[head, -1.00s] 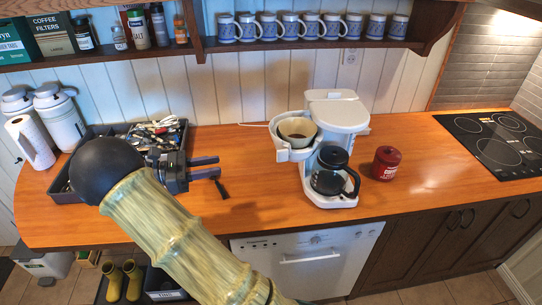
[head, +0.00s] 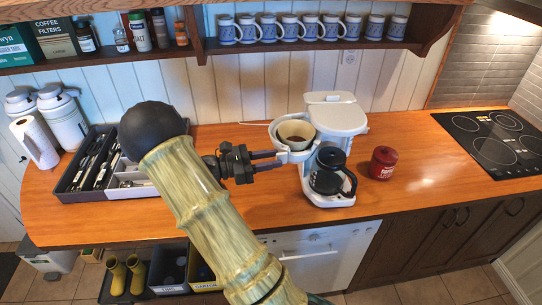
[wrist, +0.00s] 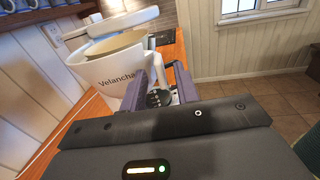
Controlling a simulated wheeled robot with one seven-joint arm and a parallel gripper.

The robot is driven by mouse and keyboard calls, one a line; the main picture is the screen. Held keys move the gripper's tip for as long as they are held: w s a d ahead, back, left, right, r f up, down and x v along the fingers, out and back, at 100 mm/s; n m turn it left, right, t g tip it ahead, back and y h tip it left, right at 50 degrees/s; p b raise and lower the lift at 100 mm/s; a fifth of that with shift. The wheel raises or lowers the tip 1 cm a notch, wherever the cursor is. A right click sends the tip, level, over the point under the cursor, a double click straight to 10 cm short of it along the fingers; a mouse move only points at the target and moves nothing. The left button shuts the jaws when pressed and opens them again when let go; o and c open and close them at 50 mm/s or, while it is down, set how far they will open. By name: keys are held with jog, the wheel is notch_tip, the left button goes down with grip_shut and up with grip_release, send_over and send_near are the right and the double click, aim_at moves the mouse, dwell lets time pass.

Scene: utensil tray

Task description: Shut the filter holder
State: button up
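The white coffee maker (head: 340,116) stands on the wooden counter. Its filter holder (head: 283,154) is swung out to the left side, with a beige filter (head: 296,128) holding dark grounds. The glass carafe (head: 327,176) sits in the machine below. My gripper (head: 279,160) is just left of the filter holder, its fingers pointing right at the holder's lower outer side. In the wrist view, the fingers (wrist: 158,86) are apart with nothing gripped. The holder's lettered wall (wrist: 112,76) is close by the left finger; I cannot tell whether they touch.
A utensil tray (head: 75,181) lies at the left, partly behind my arm. Mugs (head: 300,28) line the shelf above. The counter front between tray and machine is mostly clear.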

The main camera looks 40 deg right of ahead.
jog(key=shift+s+d, duration=0.1)
jog(key=shift+d, duration=0.05)
jog(key=shift+c, duration=0.2)
grip_shut()
